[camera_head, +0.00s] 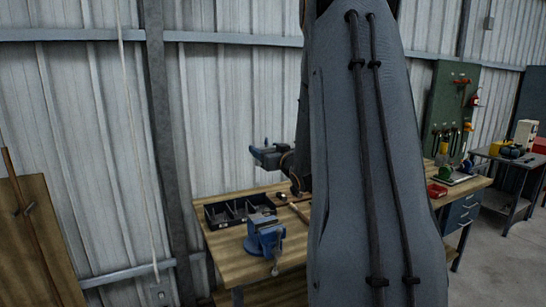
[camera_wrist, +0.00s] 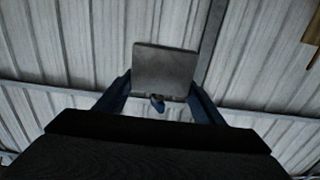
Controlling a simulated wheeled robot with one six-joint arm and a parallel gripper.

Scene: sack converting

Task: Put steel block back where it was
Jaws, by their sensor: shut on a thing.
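The steel block (camera_wrist: 166,70) is a flat grey square piece in the wrist view, held at the far end of my gripper (camera_wrist: 162,88). The two blue fingers are shut on it, one on each side of its lower part. Corrugated wall fills the view behind the block. A small blue and dark shape shows just below the block between the fingers; I cannot tell what it is.
A wooden workbench (camera_head: 222,242) carries a blue vise (camera_head: 265,236) and a black divided tray (camera_head: 236,211). A red bin (camera_head: 437,191) sits at right, near a green tool board (camera_head: 447,105). My arm hides the bench's middle.

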